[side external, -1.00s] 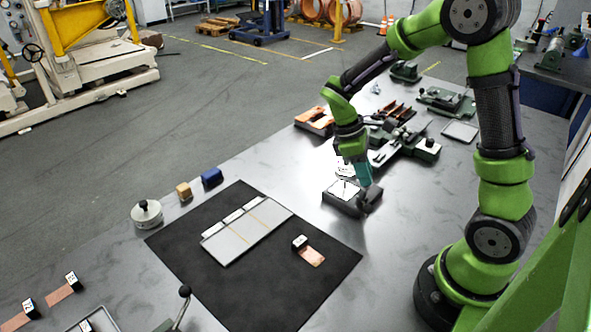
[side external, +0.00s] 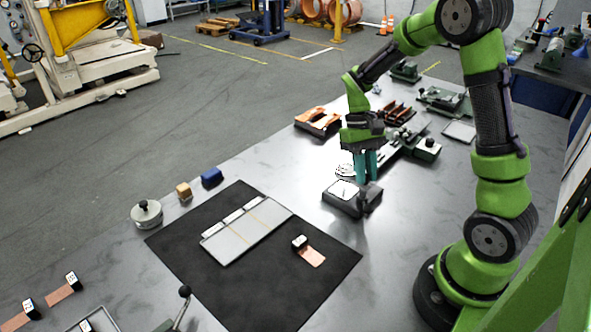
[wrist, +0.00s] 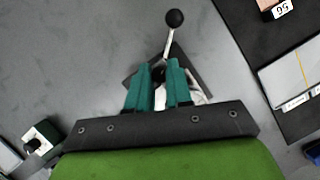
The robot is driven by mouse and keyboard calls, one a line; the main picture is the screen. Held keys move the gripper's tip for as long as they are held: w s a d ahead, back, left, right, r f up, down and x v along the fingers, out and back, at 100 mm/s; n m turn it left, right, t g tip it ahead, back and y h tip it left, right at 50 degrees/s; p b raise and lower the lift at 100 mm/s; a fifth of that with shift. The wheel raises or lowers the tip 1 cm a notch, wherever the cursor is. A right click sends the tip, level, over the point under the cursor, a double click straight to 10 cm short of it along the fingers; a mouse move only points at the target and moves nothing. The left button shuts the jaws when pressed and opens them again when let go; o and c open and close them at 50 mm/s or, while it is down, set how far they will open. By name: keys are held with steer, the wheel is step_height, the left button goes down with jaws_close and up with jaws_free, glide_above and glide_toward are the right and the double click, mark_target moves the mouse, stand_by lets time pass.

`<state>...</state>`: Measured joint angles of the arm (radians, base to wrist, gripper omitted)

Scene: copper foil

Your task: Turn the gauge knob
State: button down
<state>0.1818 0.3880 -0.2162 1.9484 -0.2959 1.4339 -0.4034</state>
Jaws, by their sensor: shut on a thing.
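The gauge (side external: 342,204) is a dark block with a white dial face, standing on the metal bench to the right of the black mat. My gripper (side external: 367,180) points down over the right part of the gauge. In the wrist view, its teal fingers (wrist: 159,68) are closed around a small dark knob (wrist: 158,75), which they mostly hide. The white dial (wrist: 198,97) shows partly beside the fingers. In the side view, the knob is hidden behind the fingers.
In the wrist view, a lever with a black ball (wrist: 175,18) stands close to the fingers. Green fixtures (side external: 425,149) and copper pieces (side external: 318,121) lie behind the gauge. A black mat (side external: 215,285) holds a grey plate (side external: 248,232). Bare bench lies left of the gauge.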

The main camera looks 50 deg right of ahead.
steer(key=shift+m+t+y, duration=0.3)
steer(key=shift+m+y, duration=0.1)
steer(key=shift+m, duration=1.2)
steer(key=shift+d, duration=0.1)
steer(key=c, duration=1)
jaws_free()
steer(key=v, duration=1.7)
steer(key=shift+s+d, duration=0.1)
steer(key=shift+d+f, duration=0.1)
